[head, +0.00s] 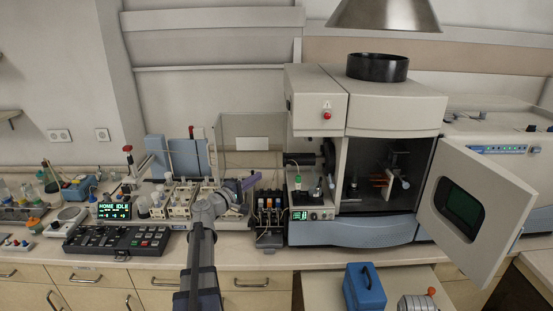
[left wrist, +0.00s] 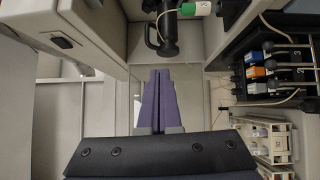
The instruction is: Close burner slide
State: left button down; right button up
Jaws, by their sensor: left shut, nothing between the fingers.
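The spectrometer (head: 365,228) stands on the bench, its large front door (head: 480,200) swung open to the right. I cannot tell for sure which part is the burner slide. A black cylindrical part with a handle (head: 305,158) juts from the left bay of the spectrometer; it also shows in the left wrist view (left wrist: 168,35), beyond my fingertips. A green-labelled piece (left wrist: 196,9) is beside it. My left gripper (head: 257,176) is shut and empty, its purple fingers pointing right toward that bay. In the left wrist view the fingertips (left wrist: 161,72) are apart from the black part.
A rack of bottles with coloured labels (head: 270,215) stands just right of and below my left gripper. A clear panel (head: 240,160) stands behind it. A black keypad box (head: 118,240) and a green display (head: 114,210) are to the left. A blue box (head: 364,290) sits low in front.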

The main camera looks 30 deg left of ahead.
pick_arm(q)
jog(key=w+d+r+n+y+p, duration=0.1)
jog(key=w+r, duration=0.1)
jog(key=w, duration=0.9)
jog(key=shift+w+t, duration=0.3)
jog(key=shift+w, duration=0.1)
jog(key=shift+d, duration=0.2)
jog(key=w+d, duration=0.1)
jog(key=d, duration=0.1)
jog(key=w+d, duration=0.2)
jog(key=d, duration=0.1)
jog(key=w+d, duration=0.2)
jog(key=d, duration=0.1)
jog(key=shift+w+d, duration=0.15)
jog(key=shift+d, duration=0.1)
jog(key=shift+w+d, duration=0.1)
jog(key=shift+d, duration=0.05)
jog(key=shift+r, duration=0.1)
